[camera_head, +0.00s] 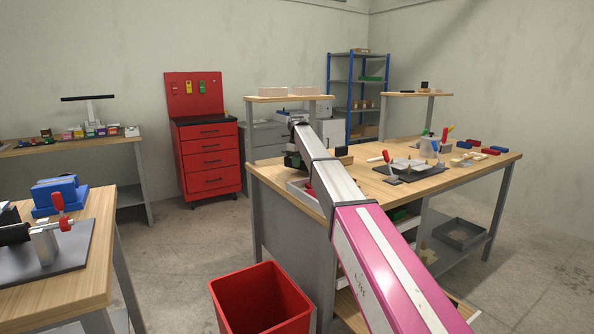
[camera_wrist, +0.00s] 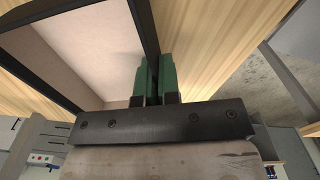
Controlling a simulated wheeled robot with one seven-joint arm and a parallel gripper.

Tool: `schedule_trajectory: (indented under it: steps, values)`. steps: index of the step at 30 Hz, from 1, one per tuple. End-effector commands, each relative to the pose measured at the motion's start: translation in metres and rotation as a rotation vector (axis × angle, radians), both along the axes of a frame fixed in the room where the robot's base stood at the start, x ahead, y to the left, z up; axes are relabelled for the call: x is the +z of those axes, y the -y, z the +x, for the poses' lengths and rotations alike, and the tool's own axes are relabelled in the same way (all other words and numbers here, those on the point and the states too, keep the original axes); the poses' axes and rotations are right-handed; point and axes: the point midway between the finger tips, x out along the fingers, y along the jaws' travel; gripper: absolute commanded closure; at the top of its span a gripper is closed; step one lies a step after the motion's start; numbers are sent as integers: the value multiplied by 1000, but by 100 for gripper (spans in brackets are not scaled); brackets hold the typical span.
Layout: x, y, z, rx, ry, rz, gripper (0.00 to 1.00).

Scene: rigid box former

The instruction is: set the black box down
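In the wrist view the black box (camera_wrist: 146,30) shows as a dark-rimmed open box with a pale pinkish inside. It fills the upper left. My gripper (camera_wrist: 155,66) has its green fingers close together, one on each side of the box's black wall, near a corner. Wood tabletop shows around the box; I cannot tell whether the box touches it. A small dark piece shows just right of the arm there.
A clamp fixture (camera_head: 412,168), blue and red blocks (camera_head: 473,143) and small parts occupy the workbench's right half. A raised wooden shelf (camera_head: 290,97) stands behind. A red bin (camera_head: 262,300) is on the floor in front. A second bench (camera_head: 88,272) is at left.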

Motion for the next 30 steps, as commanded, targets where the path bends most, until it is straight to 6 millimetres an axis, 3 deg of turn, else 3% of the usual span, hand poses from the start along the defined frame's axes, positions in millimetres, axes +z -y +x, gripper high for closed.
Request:
schedule_trajectory:
  steps: [6,17,20,21,30]
  values:
    - [-29,0,-1,0,0,0,100]
    - [-33,0,-1,0,0,0,100]
    - [-33,0,-1,0,0,0,74]
    - [-33,0,-1,0,0,0,71]
    - [-31,0,-1,0,0,0,71]
